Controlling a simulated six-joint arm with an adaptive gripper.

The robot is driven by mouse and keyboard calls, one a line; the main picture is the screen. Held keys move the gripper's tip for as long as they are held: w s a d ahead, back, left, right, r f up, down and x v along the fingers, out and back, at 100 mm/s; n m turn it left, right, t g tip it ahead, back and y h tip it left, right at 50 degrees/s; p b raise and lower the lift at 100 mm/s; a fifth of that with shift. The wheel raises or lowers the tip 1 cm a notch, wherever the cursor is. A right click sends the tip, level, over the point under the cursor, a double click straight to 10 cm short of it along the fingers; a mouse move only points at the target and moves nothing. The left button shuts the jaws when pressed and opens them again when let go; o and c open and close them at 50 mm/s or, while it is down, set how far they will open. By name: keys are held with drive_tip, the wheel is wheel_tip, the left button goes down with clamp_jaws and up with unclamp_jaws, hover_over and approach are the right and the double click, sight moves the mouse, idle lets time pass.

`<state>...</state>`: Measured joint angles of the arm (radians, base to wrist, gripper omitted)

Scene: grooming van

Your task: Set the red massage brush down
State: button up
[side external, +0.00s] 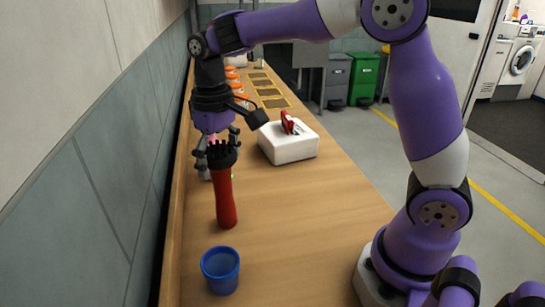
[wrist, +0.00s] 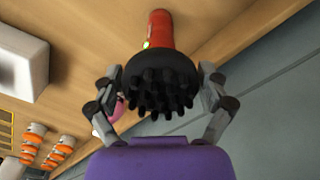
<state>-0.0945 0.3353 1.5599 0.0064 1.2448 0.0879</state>
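The red massage brush (side external: 226,200) has a red handle pointing down and a black bristled head pointing up. In the side view it is nearly upright, tilted slightly. I cannot tell whether the handle's end touches the table. My gripper (wrist: 161,72) has one finger on each side of the black head, and the fingertips seem to touch its rim. In the wrist view the bristles face my palm, and the handle (wrist: 160,28) runs away beyond the head. In the side view the head partly hides my fingers.
A blue cup (side external: 220,278) stands on the wooden table (side external: 290,240) in front of the brush. A white box (side external: 290,148) with a red item (side external: 287,122) on top stands to the right. The wall runs close along the left. Orange-and-white items (wrist: 56,153) stand farther back. The table's right front is clear.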

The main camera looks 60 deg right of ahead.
drive_tip(key=shift+r, duration=0.1)
idle(0.3)
wheel_tip(320, 180, up, 11)
drive_tip(key=shift+r, duration=0.45)
drive_tip(key=s+d+f+t, duration=0.3)
drive_tip(key=s+f+t, duration=0.2)
drive_tip(key=s, duration=0.9)
wheel_tip(320, 180, down, 4)
drive_tip(key=shift+r+t, duration=0.2)
drive_tip(key=shift+t, duration=0.1)
